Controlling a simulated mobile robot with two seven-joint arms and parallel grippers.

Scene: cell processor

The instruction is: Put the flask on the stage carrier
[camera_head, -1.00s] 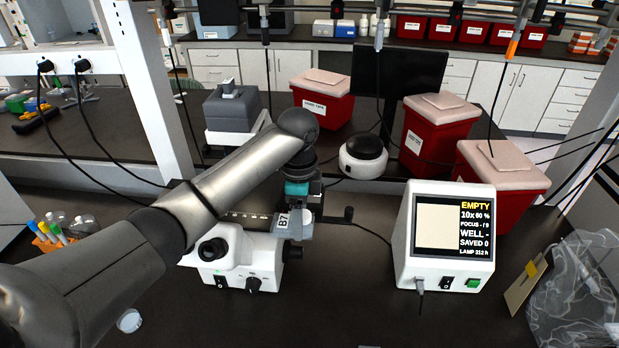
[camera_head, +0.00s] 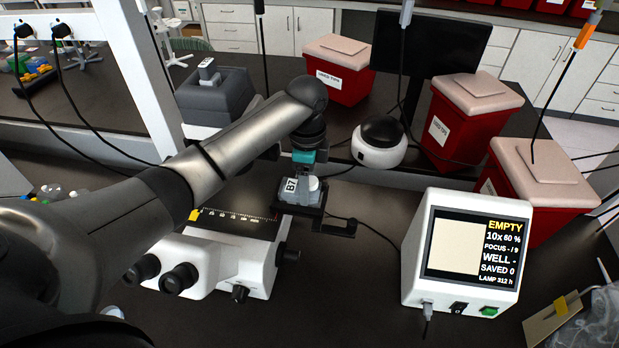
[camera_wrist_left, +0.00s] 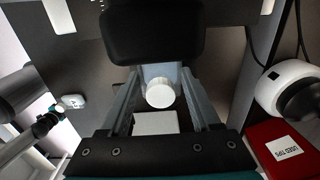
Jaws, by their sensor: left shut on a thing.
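My left gripper (camera_head: 304,176) is shut on the flask (camera_head: 312,190), a small clear vessel with a white "B7" label. In the left wrist view the flask's round white cap (camera_wrist_left: 160,95) shows between the two fingers of the left gripper (camera_wrist_left: 161,108). The stage carrier (camera_head: 338,228) is a black frame at the right end of the microscope stage. The flask appears over or within this frame in the head view; I cannot tell whether it touches it. The gripper partly hides the flask and the carrier's far side. My right gripper is out of view.
The white microscope (camera_head: 215,268) with its ruled dark stage stands below my left arm. A display unit (camera_head: 462,255) reading "EMPTY" stands to the right. A white device with a black dome (camera_head: 378,150) and red bins (camera_head: 335,75) stand behind. The counter between the carrier and display is mostly clear.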

